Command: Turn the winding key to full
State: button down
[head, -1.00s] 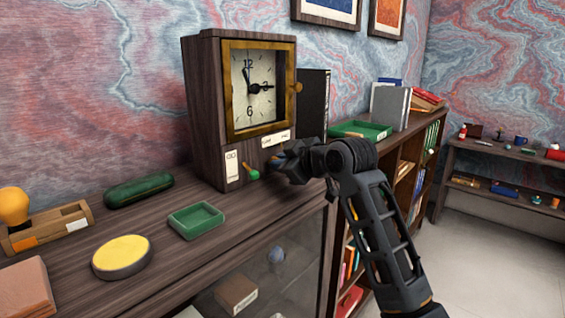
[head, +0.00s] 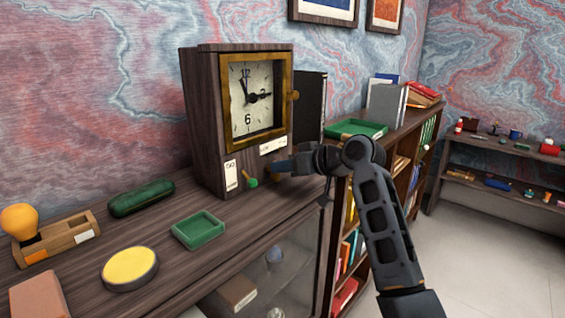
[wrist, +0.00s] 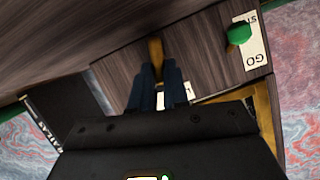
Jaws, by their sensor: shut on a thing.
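A dark wooden clock (head: 203,120) with a gold-framed white dial (head: 252,97) stands upright on the desk. My gripper (head: 283,166) is at the lower right of its front, below the dial. In the wrist view my gripper's dark blue fingers (wrist: 158,82) are shut on the brass winding key (wrist: 156,48), which meets the wooden clock front. The fingers hide part of the key, and I cannot tell its turn angle. A green lever (wrist: 238,34) beside a GO/STOP label (wrist: 253,57) is near the key; it also shows in the head view (head: 251,183).
A green tray (head: 198,230), a yellow-topped round tin (head: 130,269), a dark green case (head: 141,197) and a wooden holder with an orange bulb (head: 57,238) lie left on the desk. A black binder (head: 310,107) stands right of the clock. A brass knob (head: 295,95) sticks out from the clock's right side.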

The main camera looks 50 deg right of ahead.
jog(key=m+y, duration=0.2)
jog(key=m, duration=0.1)
jog(key=shift+d+f, duration=0.2)
jog(key=shift+d, duration=0.2)
jog(key=shift+d+f+m+t+y, duration=0.15)
jog(key=shift+m+t+y, duration=0.25)
jog(key=shift+m, duration=0.35)
jog(key=shift+d+f+m+t+y, duration=0.1)
jog(key=shift+m+t+y, duration=0.1)
jog(key=shift+m+y, duration=0.45)
jog(key=shift+m, duration=0.3)
jog(key=c, duration=1.1)
grip_release()
jog(key=shift+b+v, duration=0.9)
jog(key=shift+v, duration=3)
